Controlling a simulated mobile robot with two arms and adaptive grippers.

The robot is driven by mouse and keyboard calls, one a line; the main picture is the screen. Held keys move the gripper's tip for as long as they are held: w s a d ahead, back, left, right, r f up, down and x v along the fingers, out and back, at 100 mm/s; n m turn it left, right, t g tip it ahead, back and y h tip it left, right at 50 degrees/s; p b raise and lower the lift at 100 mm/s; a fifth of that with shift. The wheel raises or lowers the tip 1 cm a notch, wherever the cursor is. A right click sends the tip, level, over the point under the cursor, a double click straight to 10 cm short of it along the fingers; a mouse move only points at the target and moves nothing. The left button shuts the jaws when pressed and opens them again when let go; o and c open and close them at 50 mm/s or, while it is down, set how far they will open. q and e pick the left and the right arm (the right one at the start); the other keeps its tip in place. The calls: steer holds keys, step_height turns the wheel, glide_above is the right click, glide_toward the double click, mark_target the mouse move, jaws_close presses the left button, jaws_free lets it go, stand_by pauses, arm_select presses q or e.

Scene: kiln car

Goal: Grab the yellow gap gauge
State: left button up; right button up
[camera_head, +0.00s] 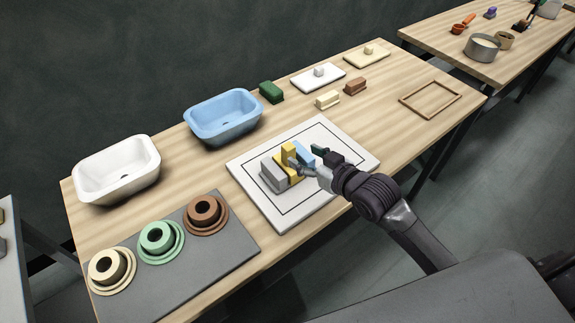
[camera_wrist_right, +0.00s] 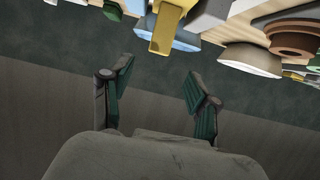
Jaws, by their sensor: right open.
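The yellow gap gauge (camera_head: 288,160) stands on the white board (camera_head: 341,164) in the head view, between a grey block (camera_head: 268,176) and a light blue block (camera_head: 305,152). It also shows at the top of the right wrist view (camera_wrist_right: 163,32). My right gripper (camera_head: 306,160) is open at the near right side of the blocks, and its fingers partly cover them in the head view. In the right wrist view the fingers (camera_wrist_right: 157,85) are apart with nothing between them, and the gauge is beyond the fingertips. My left gripper is not in view.
A white basin (camera_head: 112,185) and a blue basin (camera_head: 222,132) stand along the back left. A grey mat (camera_head: 197,259) bears ring-shaped pieces at the left front. Small blocks, including a green one (camera_head: 271,91), lie behind the board. A wooden frame (camera_head: 430,99) lies at the right.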

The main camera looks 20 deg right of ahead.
mark_target(291, 149)
steer(key=x, duration=0.3)
steer(key=p+x, duration=0.1)
steer(key=x, duration=0.4)
steer(key=shift+w+d+f, duration=0.1)
steer(key=shift+w+f, duration=0.1)
steer(key=shift+f, duration=0.15)
jaws_close()
steer(key=shift+r, duration=0.1)
